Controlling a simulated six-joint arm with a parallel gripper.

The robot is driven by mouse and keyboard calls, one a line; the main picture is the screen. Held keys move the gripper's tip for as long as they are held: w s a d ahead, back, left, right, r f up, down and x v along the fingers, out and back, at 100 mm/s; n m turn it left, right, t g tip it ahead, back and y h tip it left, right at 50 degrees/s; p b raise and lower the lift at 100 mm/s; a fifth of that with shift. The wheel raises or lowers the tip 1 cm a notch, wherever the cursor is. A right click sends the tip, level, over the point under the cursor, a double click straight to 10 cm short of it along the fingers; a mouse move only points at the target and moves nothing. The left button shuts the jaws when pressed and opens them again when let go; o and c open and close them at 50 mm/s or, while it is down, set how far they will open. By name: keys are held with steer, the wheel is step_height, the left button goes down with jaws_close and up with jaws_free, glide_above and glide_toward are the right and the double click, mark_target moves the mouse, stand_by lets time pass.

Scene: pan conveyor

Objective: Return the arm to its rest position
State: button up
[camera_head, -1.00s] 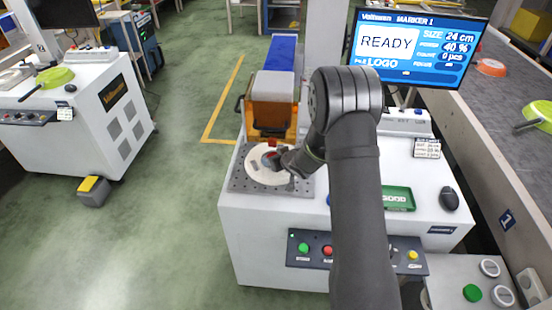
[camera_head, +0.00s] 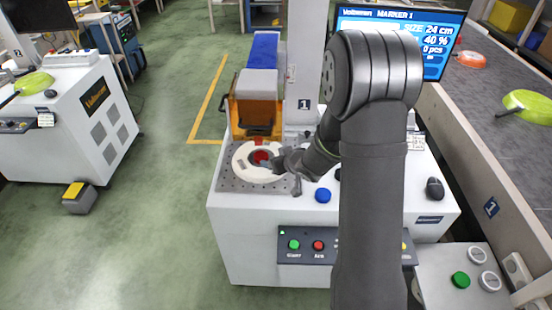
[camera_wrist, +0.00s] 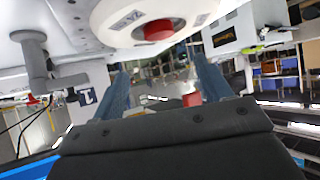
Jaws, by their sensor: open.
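My gripper (camera_head: 290,168) is beside the right edge of the white round fixture (camera_head: 241,163) on the marker station; whether it touches cannot be told from the head view. In the wrist view the two fingers of my gripper (camera_wrist: 163,82) stand apart with nothing held between them. The white fixture with its red centre (camera_wrist: 158,30) shows above the fingers there. My arm is bent, with its large dark elbow raised in front of the station's screen.
The orange marker housing (camera_head: 254,112) stands behind the fixture. The screen (camera_head: 440,60) is partly covered by my arm. A blue button (camera_head: 322,195) and a black mouse (camera_head: 435,188) are on the worktop. A conveyor (camera_head: 500,105) with a green pan (camera_head: 527,106) runs at right.

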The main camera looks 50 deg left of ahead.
mark_target(260, 155)
steer(key=x, duration=1.2)
steer(key=shift+s+d+f, duration=0.1)
steer(key=shift+s+d+r, duration=0.1)
steer(key=shift+d+r, duration=0.4)
steer(key=shift+r, duration=0.15)
steer(key=shift+f, duration=0.1)
